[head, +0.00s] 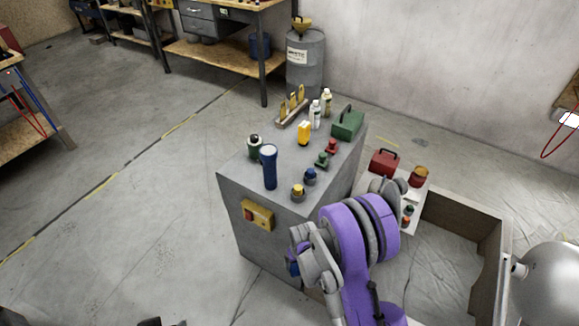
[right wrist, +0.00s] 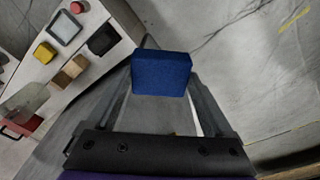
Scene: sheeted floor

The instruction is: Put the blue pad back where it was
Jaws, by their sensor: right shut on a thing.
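The blue pad (right wrist: 161,73) is a blue block in the right wrist view. My right gripper (right wrist: 162,84) is shut on it, with one finger on each side. The pad is clear of the white surface at the left of that view. In the head view my purple and grey right arm reaches up in front of the grey cabinet (head: 255,232). A small blue patch shows beside the grey arm parts there; I cannot tell whether it is the pad. My left gripper is not in view.
The cabinet top holds a blue flashlight (head: 269,167), a green case (head: 348,122), bottles and other small items. A white surface (right wrist: 95,22) carries a yellow block (right wrist: 45,52), a black square (right wrist: 103,39) and more. A red case (head: 384,162) stands right of the cabinet.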

